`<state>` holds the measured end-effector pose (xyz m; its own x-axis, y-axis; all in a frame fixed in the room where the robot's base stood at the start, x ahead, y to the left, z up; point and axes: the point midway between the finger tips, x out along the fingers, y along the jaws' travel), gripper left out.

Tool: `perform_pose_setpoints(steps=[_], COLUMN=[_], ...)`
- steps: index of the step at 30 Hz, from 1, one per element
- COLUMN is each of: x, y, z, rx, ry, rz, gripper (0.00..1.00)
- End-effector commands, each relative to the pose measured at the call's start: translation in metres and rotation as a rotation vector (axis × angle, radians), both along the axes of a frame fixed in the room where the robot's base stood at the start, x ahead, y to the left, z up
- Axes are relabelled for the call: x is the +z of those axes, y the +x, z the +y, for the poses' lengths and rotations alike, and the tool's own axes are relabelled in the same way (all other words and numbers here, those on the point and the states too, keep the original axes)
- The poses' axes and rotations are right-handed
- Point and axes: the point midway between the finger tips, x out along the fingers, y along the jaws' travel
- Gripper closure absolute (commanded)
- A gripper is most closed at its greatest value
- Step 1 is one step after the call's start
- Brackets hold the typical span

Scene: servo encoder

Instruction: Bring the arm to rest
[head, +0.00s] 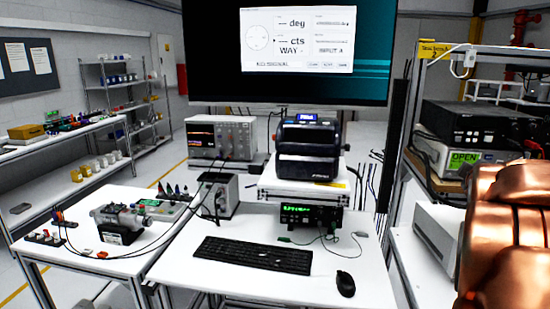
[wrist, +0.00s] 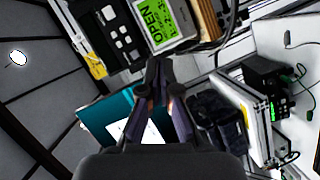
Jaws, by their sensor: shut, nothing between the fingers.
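My gripper (wrist: 158,84) shows in the wrist view with its two fingers together at the tips, shut and empty. It is in the air, touching nothing that I can see. In the head view a copper-coloured part of my arm (head: 510,225) fills the lower right edge, and the gripper itself is out of that frame. Beyond the fingers, the wrist view shows a green "OPEN" display (wrist: 158,22) on an instrument and part of the monitor screen (wrist: 110,115). The wrist view is strongly tilted.
A desk (head: 215,285) holds a keyboard (head: 252,255), a mouse (head: 345,284) and a green-display instrument (head: 310,217). A large monitor (head: 290,50) reads "NO SIGNAL". A motor assembly (head: 120,222) stands on the left table. An instrument rack (head: 470,125) stands at right, close to my arm.

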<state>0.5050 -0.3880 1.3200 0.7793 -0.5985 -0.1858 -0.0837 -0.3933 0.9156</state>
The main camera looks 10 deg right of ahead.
Motion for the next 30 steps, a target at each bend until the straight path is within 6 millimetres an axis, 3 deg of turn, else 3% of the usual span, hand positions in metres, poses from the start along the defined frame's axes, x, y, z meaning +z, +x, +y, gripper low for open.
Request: perform_pose_setpoints(steps=[8,14,21,27,30], x=[-0.078,-0.145,-0.214,-0.245,-0.253], y=[-0.037,-0.084,-0.162,-0.241,-0.276], z=[0.074,0.150,0.256,0.335,0.361], rx=[-0.182,-0.296,-0.409,-0.484,-0.514], ry=[0.374,0.639,0.901,1.035,1.067], rz=[0.087,0.233,0.495,0.748,0.857], gripper=[1.00,1.00,1.00,1.00,1.00])
